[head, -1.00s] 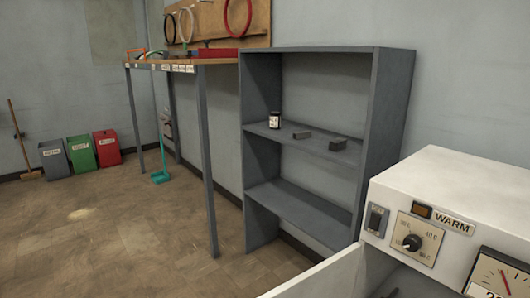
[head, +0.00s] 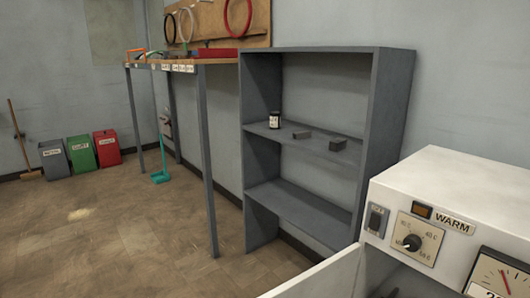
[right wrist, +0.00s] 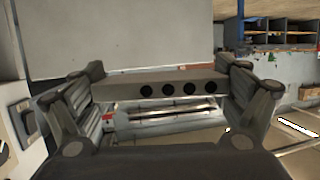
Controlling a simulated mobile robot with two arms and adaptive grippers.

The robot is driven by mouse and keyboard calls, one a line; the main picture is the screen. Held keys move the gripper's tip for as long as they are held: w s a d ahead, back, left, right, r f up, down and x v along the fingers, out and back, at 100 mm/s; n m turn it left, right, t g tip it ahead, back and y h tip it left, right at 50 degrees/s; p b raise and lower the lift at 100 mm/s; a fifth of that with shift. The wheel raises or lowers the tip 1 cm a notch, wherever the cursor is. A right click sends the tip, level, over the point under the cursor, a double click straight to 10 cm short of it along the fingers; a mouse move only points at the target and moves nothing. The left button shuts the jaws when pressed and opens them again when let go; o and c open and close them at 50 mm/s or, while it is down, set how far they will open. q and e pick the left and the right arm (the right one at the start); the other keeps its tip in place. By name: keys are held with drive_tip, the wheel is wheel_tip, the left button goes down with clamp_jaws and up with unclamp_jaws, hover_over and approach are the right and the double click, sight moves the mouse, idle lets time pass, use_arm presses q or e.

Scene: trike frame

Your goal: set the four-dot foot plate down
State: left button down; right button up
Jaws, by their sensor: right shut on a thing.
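In the right wrist view, my right gripper (right wrist: 160,76) is shut on the four-dot foot plate (right wrist: 154,81), a dark grey bar with four black dots in a row on the face toward the camera. The plate lies crosswise between the two fingers. What is directly under it is hard to make out; a pale, shiny shape shows below. Neither gripper shows in the head view, and my left gripper is in no view.
A white WARM machine (head: 450,190) stands at right. A workbench (head: 205,61) and bins (head: 81,154) are at left.

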drive_tip(key=shift+n+g+y, duration=0.7)
drive_tip(key=shift+n+g, duration=0.2)
drive_tip(key=r, duration=0.1)
drive_tip(key=a+r, duration=0.1)
drive_tip(key=s+r, duration=0.1)
drive_tip(key=r, duration=0.1)
drive_tip(key=shift+a+r, duration=0.1)
drive_tip(key=shift+a, duration=0.05)
